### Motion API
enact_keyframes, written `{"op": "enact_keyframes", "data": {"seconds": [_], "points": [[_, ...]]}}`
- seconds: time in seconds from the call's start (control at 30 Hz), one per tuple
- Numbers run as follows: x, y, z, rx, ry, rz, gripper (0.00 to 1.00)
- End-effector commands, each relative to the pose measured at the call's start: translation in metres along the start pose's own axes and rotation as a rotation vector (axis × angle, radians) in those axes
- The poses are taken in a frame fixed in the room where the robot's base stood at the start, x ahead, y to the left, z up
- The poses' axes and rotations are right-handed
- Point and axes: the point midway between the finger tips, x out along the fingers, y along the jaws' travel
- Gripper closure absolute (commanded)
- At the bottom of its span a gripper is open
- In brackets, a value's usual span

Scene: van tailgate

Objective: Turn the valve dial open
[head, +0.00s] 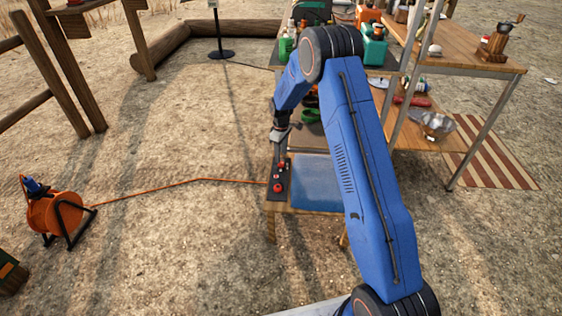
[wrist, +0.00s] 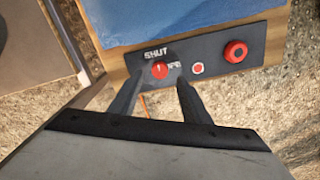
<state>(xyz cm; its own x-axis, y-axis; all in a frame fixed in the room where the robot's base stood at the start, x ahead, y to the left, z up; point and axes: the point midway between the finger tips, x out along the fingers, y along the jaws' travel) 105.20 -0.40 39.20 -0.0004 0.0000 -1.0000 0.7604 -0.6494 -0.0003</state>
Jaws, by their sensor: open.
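The valve dial (wrist: 160,70) is a round red knob with a small pale mark, on a dark control panel (wrist: 215,57). The mark appears to point up toward the word SHUT. A second label, apparently OPEN, is right of the dial and partly covered. In the wrist view my gripper (wrist: 158,84) is open, with one dark finger on each side of the dial. I cannot tell whether the fingers touch it. In the head view my gripper (head: 281,150) reaches down over the far part of the panel (head: 283,178).
A large red button (wrist: 236,51) and a small white-ringed red button (wrist: 198,68) sit on the panel right of the dial. A blue mat (head: 316,183) lies beside the panel. An orange cable runs from the reel (head: 55,215). Cluttered wooden shelves (head: 460,50) stand at right; ground at left is mostly clear.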

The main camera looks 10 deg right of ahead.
Motion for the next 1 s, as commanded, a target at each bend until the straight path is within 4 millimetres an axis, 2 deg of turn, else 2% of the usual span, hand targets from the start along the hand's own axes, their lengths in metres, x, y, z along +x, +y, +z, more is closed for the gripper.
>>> {"op": "enact_keyframes", "data": {"seconds": [0.1,0.3,0.7,0.73,0.9,1.0], "points": [[0.02,-0.001,0.001,0.0,-0.002,-0.002,0.57],[0.041,0.0,0.0,0.0,-0.001,-0.001,0.57],[0.047,0.0,0.0,0.0,0.001,0.001,0.57],[0.047,0.0,0.0,0.0,0.001,0.001,0.59],[0.047,0.0,0.0,0.0,0.0,0.0,0.98],[0.047,0.0,0.0,0.0,0.0,0.0,0.98]]}}
